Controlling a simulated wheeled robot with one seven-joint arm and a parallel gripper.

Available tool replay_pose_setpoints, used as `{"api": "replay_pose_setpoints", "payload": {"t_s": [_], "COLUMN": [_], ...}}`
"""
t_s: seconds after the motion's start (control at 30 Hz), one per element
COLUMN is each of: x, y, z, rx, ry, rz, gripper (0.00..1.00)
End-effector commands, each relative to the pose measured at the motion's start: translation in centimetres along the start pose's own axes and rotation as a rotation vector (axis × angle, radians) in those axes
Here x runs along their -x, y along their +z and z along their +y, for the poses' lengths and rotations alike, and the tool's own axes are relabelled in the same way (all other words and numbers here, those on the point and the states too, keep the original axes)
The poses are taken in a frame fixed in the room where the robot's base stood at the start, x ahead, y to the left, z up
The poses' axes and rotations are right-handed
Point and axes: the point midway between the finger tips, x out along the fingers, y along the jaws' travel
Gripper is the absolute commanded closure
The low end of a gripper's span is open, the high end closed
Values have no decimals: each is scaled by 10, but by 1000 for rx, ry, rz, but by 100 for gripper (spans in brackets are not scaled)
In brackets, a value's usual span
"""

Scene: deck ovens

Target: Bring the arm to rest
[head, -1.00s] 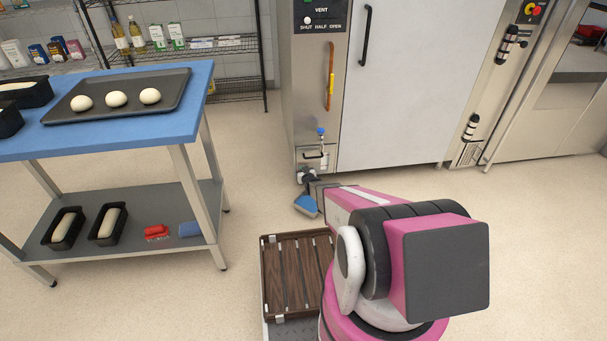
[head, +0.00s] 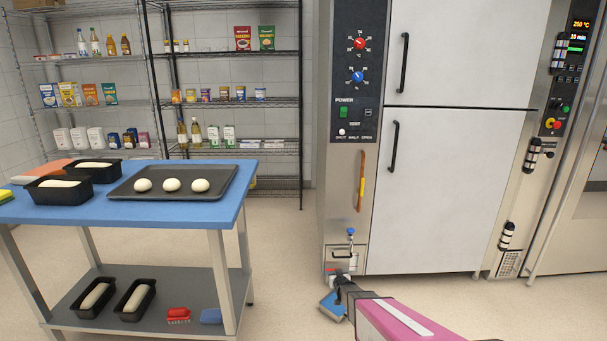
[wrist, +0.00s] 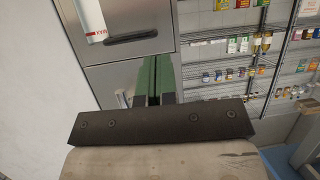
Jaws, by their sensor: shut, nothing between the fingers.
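My gripper (wrist: 153,78) shows in the wrist view with its two green-faced fingers together and nothing between them. In the head view my pink arm reaches from the bottom edge toward the lower front of the steel oven (head: 440,190). Its far end is small there, close to the oven's bottom left corner, and the fingers cannot be made out. I cannot tell whether the arm touches the oven. A blue-topped block (head: 333,306) shows beside the arm's end; I cannot tell if it is on the floor.
A blue-topped table (head: 110,212) stands at left with a dark tray (head: 190,190) of dough balls and loaf tins. Its lower shelf (head: 195,295) holds tins and a red brush (head: 178,314). Wire shelving (head: 232,105) stands behind.

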Motion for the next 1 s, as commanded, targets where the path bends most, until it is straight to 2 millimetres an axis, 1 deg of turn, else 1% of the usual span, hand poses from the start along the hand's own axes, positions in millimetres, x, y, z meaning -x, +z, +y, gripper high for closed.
{"api": "replay_pose_setpoints", "payload": {"t_s": [0.03, 0.17, 0.27, 0.3, 0.37, 0.4, 0.47, 0.5, 0.57, 0.6, 0.67, 0.7, 0.8, 0.83, 0.9, 1.0], "x": [24, 67, 109, 127, 155, 175, 206, 227, 260, 281, 312, 330, 367, 375, 390, 399], "y": [-15, -36, -50, -56, -63, -67, -74, -78, -84, -88, -92, -95, -101, -102, -104, -106], "z": [4, 13, 17, 18, 18, 18, 16, 15, 12, 10, 6, 3, -2, -4, -6, -8], "rx": [-3, -13, -25, -29, -39, -43, -53, -59, -68, -74, -81, -86, -93, -96, -99, -100], "ry": [22, 74, 103, 111, 120, 123, 124, 122, 115, 108, 95, 86, 63, 56, 45, 37], "rz": [-55, -222, -363, -420, -507, -566, -652, -711, -797, -853, -931, -978, -1074, -1097, -1137, -1165], "gripper": [100, 100, 100, 100, 100, 100, 100, 100, 100, 100, 100, 100, 100, 100, 100, 100]}}
